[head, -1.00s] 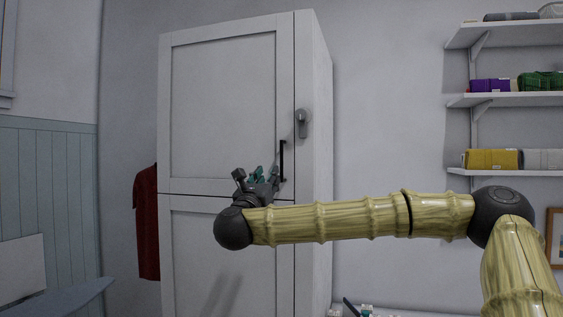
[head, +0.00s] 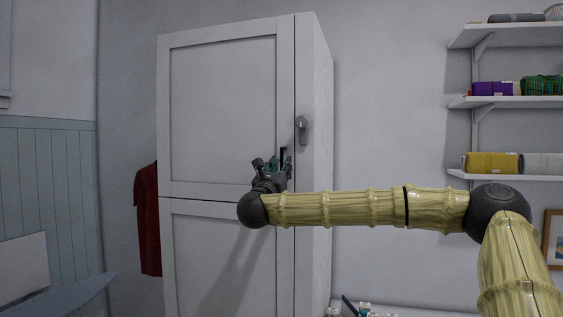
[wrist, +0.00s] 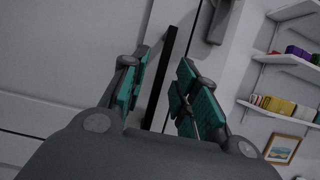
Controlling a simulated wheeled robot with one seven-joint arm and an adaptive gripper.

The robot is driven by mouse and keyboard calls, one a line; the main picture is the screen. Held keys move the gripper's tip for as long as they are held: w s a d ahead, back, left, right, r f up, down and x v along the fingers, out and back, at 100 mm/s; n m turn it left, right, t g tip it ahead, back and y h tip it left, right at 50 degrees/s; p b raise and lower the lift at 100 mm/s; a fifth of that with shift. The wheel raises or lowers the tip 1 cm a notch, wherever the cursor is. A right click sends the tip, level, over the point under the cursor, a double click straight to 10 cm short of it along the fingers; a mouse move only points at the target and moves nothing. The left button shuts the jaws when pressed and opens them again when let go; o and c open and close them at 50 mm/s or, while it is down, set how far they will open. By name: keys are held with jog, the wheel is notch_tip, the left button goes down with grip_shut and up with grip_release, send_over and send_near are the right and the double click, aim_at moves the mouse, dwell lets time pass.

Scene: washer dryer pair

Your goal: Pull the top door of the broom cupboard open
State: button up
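The white broom cupboard's top door (head: 222,115) is closed, flush with the frame. Its black vertical bar handle (head: 283,155) is near the door's right edge, its lower part hidden behind my gripper (head: 272,165). In the wrist view the handle (wrist: 162,80) runs between the two teal-padded fingers of my gripper (wrist: 158,85). The fingers are apart, with a gap visible on each side of the bar. I cannot tell from the head view how deep the bar sits between them.
A grey latch-like fitting (head: 303,128) is on the cupboard frame right of the handle. The lower door (head: 220,255) is closed. A red garment (head: 147,220) hangs left of the cupboard. Shelves (head: 512,102) with folded cloths are at the far right.

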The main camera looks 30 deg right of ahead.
jog(key=shift+w+d, duration=0.15)
jog(key=shift+c, duration=0.3)
grip_shut()
jog(key=shift+r, duration=0.1)
